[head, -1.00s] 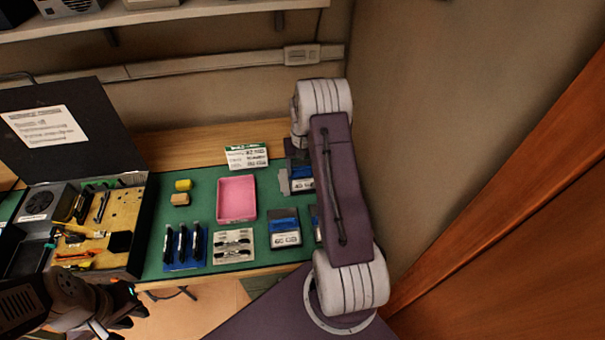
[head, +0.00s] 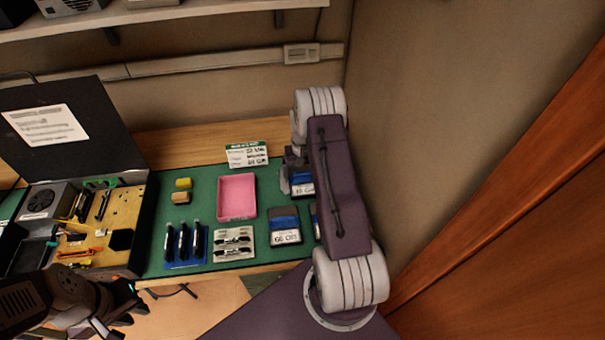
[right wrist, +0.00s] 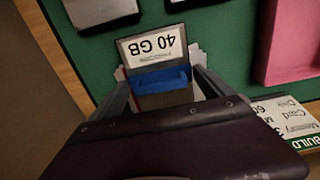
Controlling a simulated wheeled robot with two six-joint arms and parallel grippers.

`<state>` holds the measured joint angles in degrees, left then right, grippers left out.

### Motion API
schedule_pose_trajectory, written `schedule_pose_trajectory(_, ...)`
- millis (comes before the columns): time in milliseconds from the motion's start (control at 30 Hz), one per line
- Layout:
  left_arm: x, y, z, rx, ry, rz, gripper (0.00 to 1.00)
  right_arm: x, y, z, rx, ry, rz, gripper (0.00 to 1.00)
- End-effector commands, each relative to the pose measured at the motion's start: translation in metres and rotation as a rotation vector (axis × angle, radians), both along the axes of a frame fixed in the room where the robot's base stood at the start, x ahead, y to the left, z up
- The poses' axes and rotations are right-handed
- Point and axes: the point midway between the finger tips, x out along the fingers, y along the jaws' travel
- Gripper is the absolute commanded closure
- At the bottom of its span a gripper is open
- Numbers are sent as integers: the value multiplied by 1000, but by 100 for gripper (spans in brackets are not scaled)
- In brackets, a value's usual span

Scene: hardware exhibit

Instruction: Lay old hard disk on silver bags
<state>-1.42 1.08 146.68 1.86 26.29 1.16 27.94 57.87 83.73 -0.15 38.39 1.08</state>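A dark hard disk (right wrist: 155,55) with a blue band and a white "40 GB" label lies between the fingers of my right gripper (right wrist: 162,82). The fingers meet both its sides, so the gripper looks shut on it. In the head view this disk (head: 303,188) is at the right of the green mat, partly behind my right arm. Grey, jagged material that looks like the silver bags (right wrist: 196,52) shows past its edge. The disk is over or on it; I cannot tell which. My left gripper (head: 118,312) is at lower left, away from the mat; its fingers are unclear.
The pink tray (head: 237,197) is left of the disk. A "60 GB" disk (head: 285,226) lies nearer, with another partly hidden beside it. A standing sign (head: 246,155) is behind. The open black toolbox (head: 136,240) is at left; a wall rises at right.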

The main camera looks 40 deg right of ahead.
Motion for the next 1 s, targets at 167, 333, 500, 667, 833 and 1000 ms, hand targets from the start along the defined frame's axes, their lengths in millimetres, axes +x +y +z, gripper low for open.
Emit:
schedule_pose_trajectory(167,0,0,0,0,0,0,77,0,0,0,0,0,0,9)
schedule_pose_trajectory(333,0,0,-1,0,0,0,77,1,-1,17,-2,-4,0,9)
schedule_pose_trajectory(500,0,0,-6,0,0,0,77,2,-1,62,-3,-6,0,9)
schedule_pose_trajectory(667,0,0,-9,0,0,0,77,1,0,99,-2,-4,0,9)
schedule_pose_trajectory(833,0,0,-9,0,0,0,77,1,0,120,-1,-2,0,9)
schedule_pose_trajectory(1000,0,0,-9,0,0,0,77,0,3,124,0,0,4,9)
